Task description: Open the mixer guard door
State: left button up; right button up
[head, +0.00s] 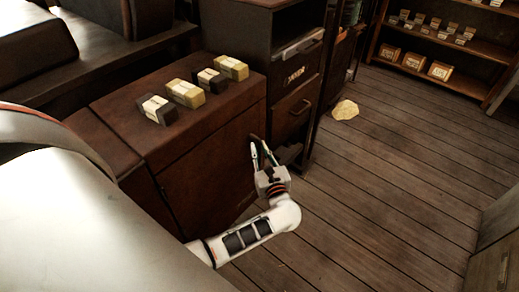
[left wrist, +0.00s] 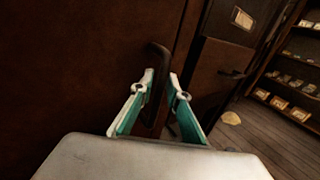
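A dark brown cabinet door (head: 208,170) fills the front of the low cabinet in the head view; I take it as the guard door, and it looks closed. It also fills the left of the left wrist view (left wrist: 70,70). A dark upright bar handle (left wrist: 161,62) stands on it near its right edge. My left gripper (head: 260,148) is at that edge with its fingers apart. In the left wrist view its fingertips (left wrist: 161,80) lie on either side of the handle, and I see a gap; contact is unclear. My right gripper is not in view.
Several wrapped bars (head: 187,93) lie on the cabinet top (head: 130,112). A dark drawer unit (head: 295,105) stands close on the right. A pale flat piece (head: 345,109) lies on the plank floor (head: 390,190), which is otherwise largely clear. Shelves (head: 450,60) stand at the back right.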

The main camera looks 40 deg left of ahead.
pick_arm(q)
grip_shut()
jog(key=shift+d, duration=0.1)
